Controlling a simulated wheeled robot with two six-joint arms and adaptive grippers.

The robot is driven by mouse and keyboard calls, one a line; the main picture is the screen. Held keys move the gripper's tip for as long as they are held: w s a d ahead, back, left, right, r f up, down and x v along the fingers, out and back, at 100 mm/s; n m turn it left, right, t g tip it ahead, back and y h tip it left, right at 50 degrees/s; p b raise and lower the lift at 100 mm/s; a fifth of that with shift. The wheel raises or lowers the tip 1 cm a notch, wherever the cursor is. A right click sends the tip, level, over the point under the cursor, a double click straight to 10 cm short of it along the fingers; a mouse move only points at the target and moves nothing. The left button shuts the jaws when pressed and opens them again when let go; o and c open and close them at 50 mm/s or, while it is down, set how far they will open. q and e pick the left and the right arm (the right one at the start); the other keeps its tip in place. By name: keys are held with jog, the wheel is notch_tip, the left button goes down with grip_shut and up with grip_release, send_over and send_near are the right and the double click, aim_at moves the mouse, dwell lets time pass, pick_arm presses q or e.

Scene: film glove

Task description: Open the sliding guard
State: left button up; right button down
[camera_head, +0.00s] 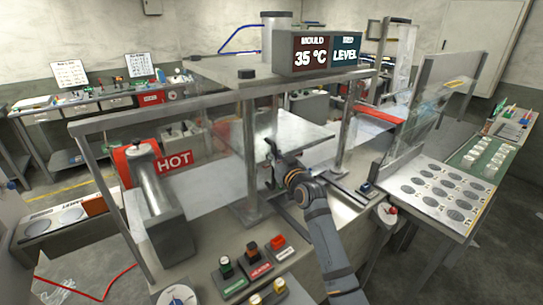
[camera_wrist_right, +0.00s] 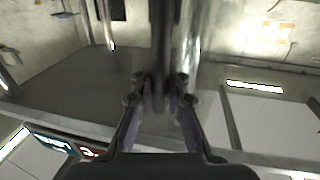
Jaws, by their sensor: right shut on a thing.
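The sliding guard shows as a clear, faintly reflecting panel in the machine's front, below the metal frame; its edges are hard to make out. A dark upright handle bar stands at the front of the machine opening in the head view. My right gripper (camera_head: 274,158) reaches it from the lower right and is shut on the bar. In the right wrist view the bar (camera_wrist_right: 165,35) runs upright between the fingers of my right gripper (camera_wrist_right: 160,88). The fingers hide part of it. My left gripper is not in view.
Metal posts (camera_head: 250,160) stand beside the opening, with a flat plate (camera_head: 291,130) behind. A HOT-marked cylinder (camera_head: 152,185) is at left. Push buttons (camera_head: 254,252) sit on the front ledge. A tray with round pockets (camera_head: 436,194) stands at right.

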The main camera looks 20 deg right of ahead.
jog(key=shift+f, duration=0.35)
jog(key=c, duration=1.7)
grip_release()
jog(key=shift+d, duration=0.1)
jog(key=o, duration=0.3)
jog(key=shift+s+d+r, duration=0.25)
jog(key=shift+s+r, duration=0.05)
jog(key=shift+o, duration=0.2)
jog(key=s+d, duration=0.1)
jog(key=s, duration=1)
jog(key=shift+s+d, duration=0.3)
jog(key=shift+s, duration=0.05)
